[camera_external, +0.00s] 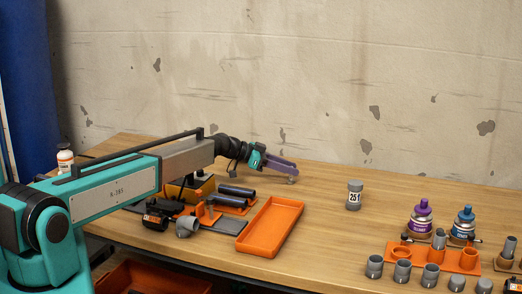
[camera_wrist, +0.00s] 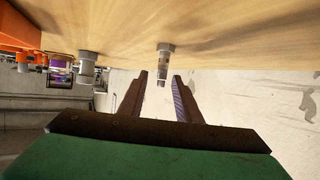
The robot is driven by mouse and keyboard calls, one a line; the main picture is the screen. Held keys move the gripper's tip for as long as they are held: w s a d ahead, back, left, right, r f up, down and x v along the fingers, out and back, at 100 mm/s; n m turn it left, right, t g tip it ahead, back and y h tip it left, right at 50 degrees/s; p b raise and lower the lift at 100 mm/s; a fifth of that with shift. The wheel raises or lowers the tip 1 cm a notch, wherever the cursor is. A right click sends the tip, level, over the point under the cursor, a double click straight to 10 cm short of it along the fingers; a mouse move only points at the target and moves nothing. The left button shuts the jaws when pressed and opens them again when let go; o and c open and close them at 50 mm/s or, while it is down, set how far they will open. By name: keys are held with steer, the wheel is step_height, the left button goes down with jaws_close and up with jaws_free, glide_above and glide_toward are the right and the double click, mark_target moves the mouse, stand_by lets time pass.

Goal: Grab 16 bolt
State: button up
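My gripper (camera_external: 285,166) is low over the back of the table, its purple fingers pointing right. In the wrist view, which looks upside down, the two dark fingers (camera_wrist: 160,79) stand apart with nothing clamped between them. A small grey bolt-like piece (camera_wrist: 165,50) stands on the table, its wider end against the wood. It shows in the gap between the fingertips and looks a little beyond them. In the external view only a small grey bit (camera_external: 291,180) of it shows under the fingertips. I cannot read a number on it.
A grey labelled cylinder (camera_external: 354,197) stands right of my gripper. An empty orange tray (camera_external: 270,228) lies nearer the camera. A purple bottle (camera_external: 422,217), a blue bottle (camera_external: 464,222) and several grey pipe fittings (camera_external: 403,271) around an orange rack fill the right. The table around the bolt-like piece is clear.

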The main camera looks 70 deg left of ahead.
steer(key=shift+w, duration=0.1)
steer(key=shift+p+x, duration=1.15)
steer(key=shift+x, duration=0.7)
steer(key=shift+w+d+f, duration=0.15)
steer(key=shift+w+f, duration=0.2)
steer(key=shift+w, duration=0.2)
jaws_close()
